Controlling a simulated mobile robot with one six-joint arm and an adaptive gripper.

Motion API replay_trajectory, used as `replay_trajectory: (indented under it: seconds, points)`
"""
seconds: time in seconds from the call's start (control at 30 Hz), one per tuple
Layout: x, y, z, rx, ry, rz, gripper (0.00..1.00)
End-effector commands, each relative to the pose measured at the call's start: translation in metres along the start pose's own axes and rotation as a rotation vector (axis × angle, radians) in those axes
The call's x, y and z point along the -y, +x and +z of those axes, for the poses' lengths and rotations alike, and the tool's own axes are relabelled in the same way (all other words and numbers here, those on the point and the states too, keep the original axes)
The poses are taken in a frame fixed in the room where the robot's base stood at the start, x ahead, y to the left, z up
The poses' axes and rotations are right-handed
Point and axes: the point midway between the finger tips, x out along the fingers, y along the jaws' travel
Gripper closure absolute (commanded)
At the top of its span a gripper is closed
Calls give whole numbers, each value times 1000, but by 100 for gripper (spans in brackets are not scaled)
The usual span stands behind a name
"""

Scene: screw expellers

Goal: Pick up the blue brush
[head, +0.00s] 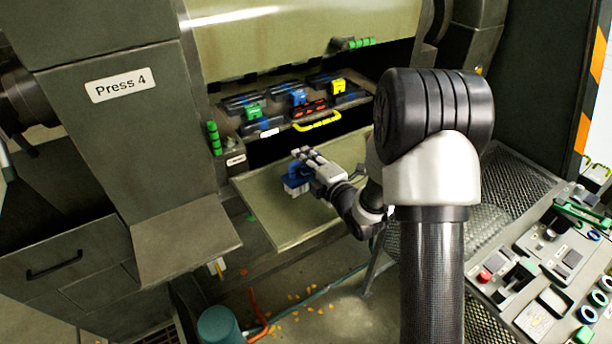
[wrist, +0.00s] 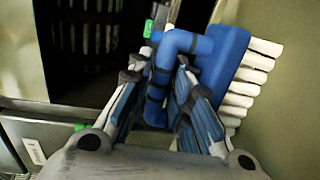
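The blue brush (wrist: 222,62) has pale bristles along its right side in the wrist view. Its bent blue handle (wrist: 157,88) lies between the two fingers of my gripper (wrist: 163,75). The fingers are close on either side of the handle, but whether they press on it is unclear. In the head view the brush (head: 295,183) is at the tip of my gripper (head: 312,170), with its bristles downward over the flat greenish panel (head: 275,222) of the press. I cannot tell if the bristles touch the panel.
Behind the gripper is the dark press opening with green, blue and yellow blocks (head: 298,97) and a yellow handle (head: 317,122). The Press 4 housing (head: 122,85) stands at left. A control panel (head: 545,262) with buttons is at right. Orange bits lie on the floor below.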

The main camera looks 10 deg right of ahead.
Motion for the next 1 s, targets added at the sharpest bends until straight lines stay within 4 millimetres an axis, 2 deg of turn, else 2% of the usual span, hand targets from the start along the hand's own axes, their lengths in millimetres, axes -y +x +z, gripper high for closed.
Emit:
replay_trajectory:
  seconds: [0.27,0.87,1.0]
  points:
    - [0,0,0,0,0,0,100]
    - [-1,0,0,0,-1,1,100]
    - [-7,-1,0,0,-1,2,100]
